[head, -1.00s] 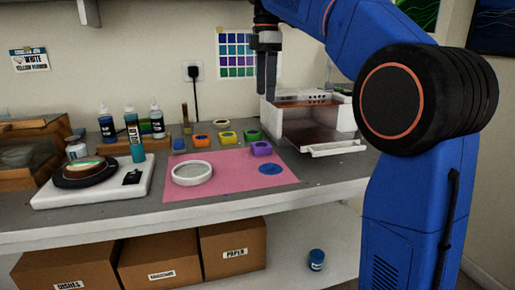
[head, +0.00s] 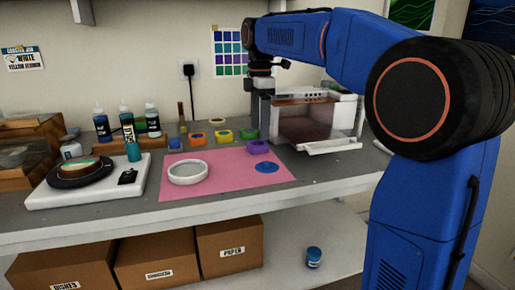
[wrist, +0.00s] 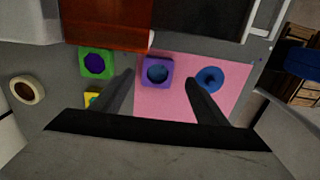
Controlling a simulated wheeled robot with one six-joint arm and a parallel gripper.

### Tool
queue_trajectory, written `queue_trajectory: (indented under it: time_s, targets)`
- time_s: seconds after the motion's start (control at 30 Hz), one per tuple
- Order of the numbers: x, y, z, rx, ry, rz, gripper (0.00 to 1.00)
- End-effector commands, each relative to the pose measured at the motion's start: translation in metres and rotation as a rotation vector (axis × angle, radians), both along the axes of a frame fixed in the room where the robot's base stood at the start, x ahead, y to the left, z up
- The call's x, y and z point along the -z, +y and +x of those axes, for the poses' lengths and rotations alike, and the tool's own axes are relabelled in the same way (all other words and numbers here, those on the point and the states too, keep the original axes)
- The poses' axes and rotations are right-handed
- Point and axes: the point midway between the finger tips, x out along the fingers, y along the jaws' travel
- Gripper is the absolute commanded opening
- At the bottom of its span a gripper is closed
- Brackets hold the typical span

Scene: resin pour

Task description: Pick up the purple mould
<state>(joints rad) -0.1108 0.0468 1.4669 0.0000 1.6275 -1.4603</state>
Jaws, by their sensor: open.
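The purple mould (head: 258,147) sits at the back edge of the pink mat. In the wrist view the purple mould (wrist: 147,79) is a square block with a round blue-looking hollow, and it lies between the lines of my two fingers. My gripper (head: 256,115) hangs fingers-down above the mould. In the wrist view my gripper (wrist: 160,80) is open and empty, with one finger towards each side of the mould. I cannot tell exactly how far above the mould the fingertips are.
A green mould (head: 249,134) stands close behind the purple one; yellow (head: 224,136) and orange (head: 197,138) moulds stand further left. A blue disc (head: 267,167) and a white ring (head: 188,172) lie on the pink mat (head: 225,180). A clear-sided box (head: 335,115) stands right.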

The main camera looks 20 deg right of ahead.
Motion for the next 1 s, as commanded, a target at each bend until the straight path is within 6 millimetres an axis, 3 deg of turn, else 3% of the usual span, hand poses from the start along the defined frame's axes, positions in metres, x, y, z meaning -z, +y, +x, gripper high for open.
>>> queue_trajectory:
  time_s: [0.43, 0.73, 0.77, 0.93, 1.0]
  targets:
    - [0.048, 0.002, 0.004, 0.000, 0.001, 0.000, 0.67]
    - [0.052, 0.002, 0.004, 0.000, 0.000, 0.000, 0.67]
    - [0.052, 0.002, 0.004, 0.000, 0.000, 0.000, 0.65]
    - [0.052, 0.002, 0.004, 0.000, 0.000, 0.000, 0.24]
    - [0.052, 0.002, 0.004, 0.000, 0.000, 0.000, 0.23]
